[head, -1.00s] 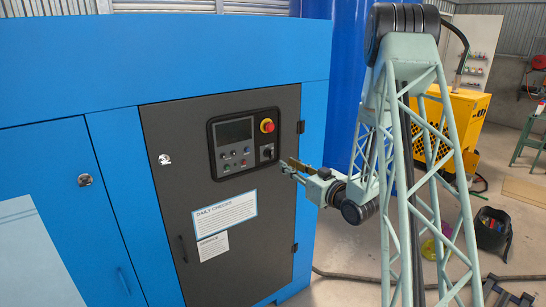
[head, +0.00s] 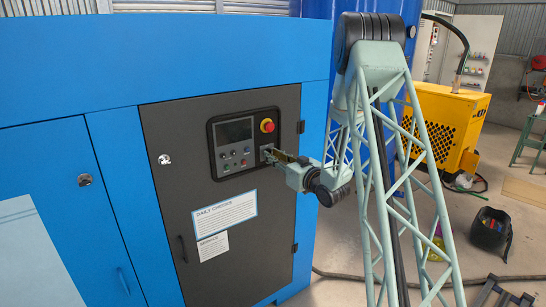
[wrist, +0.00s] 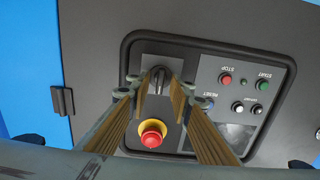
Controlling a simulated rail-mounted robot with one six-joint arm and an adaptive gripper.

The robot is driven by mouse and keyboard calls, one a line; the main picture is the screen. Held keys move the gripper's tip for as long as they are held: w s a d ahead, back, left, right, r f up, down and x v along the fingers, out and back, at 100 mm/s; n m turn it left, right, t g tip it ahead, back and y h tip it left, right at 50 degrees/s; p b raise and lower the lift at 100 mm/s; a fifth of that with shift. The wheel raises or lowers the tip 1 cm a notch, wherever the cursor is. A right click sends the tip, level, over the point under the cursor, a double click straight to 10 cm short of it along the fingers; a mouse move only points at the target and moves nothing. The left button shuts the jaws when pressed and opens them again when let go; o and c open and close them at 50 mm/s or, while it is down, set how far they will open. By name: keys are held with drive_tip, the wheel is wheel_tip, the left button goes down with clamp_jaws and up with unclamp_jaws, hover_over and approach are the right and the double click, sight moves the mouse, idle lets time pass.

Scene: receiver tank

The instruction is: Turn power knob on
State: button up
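The power knob (wrist: 157,81) is a dark rotary handle on a grey plate at one end of the control panel (wrist: 207,66). In the wrist view it shows between the two fingers of my gripper (wrist: 157,88). The fingers are apart, one on each side of the knob, with a gap visible between them. I cannot tell whether the tips reach past the knob's face. In the head view my gripper (head: 273,156) is at the panel's lower right and mostly covers the knob.
The red emergency stop on its yellow ring (wrist: 152,135) sits close beside the knob, between the fingers in the wrist view. It also shows above the knob in the head view (head: 267,126). Several small buttons (wrist: 243,82) and a screen (head: 234,131) share the panel.

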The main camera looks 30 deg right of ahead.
idle(0.3)
drive_tip(key=c, duration=0.6)
drive_tip(key=shift+m, duration=0.4)
drive_tip(key=shift+w+d+f+m+p, duration=0.1)
drive_tip(key=shift+m+p, duration=0.2)
drive_tip(key=shift+m, duration=3.95)
drive_tip(key=shift+d+f+m+p, duration=0.1)
drive_tip(key=shift+m+p, duration=0.15)
drive_tip(key=shift+m, duration=4)
drive_tip(key=o, duration=0.6)
